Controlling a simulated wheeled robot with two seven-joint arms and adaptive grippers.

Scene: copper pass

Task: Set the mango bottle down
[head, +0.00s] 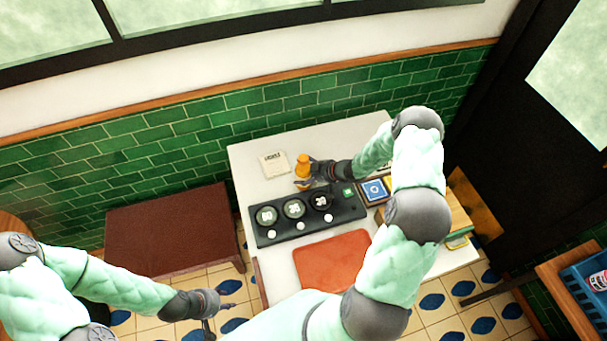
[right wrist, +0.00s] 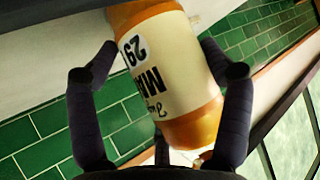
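The mango bottle (head: 302,168) is orange and upright in the head view, near the back of the white table (head: 258,190), just behind the black panel. Whether its base touches the table is unclear. My right gripper (head: 309,178) reaches it from the right. In the right wrist view the bottle (right wrist: 165,85) shows its cream label, with my right gripper's fingers (right wrist: 160,60) on both sides, appearing to touch it. My left gripper (head: 222,307) is open and empty, low at the left of the table over the tiled floor.
The black panel (head: 345,206) holds several round dishes. A white card (head: 274,165) lies left of the bottle, an orange mat (head: 332,262) in front. A blue box (head: 374,191) lies to the right. A brown bench (head: 170,235) stands left of the table.

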